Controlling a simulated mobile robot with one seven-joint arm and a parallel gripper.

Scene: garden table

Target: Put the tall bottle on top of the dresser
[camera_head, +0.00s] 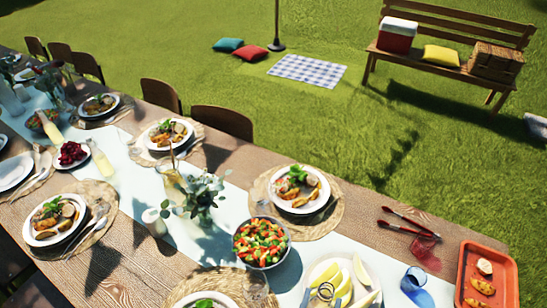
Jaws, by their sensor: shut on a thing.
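No dresser shows in the head view, and I see neither my gripper nor my arm. Several bottle-like vessels stand on the long wooden table (120,262). A clear carafe (173,187) with yellowish contents stands near the middle, partly behind leafy stems. I cannot tell which of these, if any, is the tall bottle. What my gripper holds is not visible.
Plates of food, a salad bowl (261,242), a blue glass (414,281), red-handled utensils (405,222) and an orange tray (488,270) crowd the table. Chairs (222,121) line its far side. Beyond lie open grass, a checked blanket (307,70) and a wooden bench (440,68) bearing a cooler.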

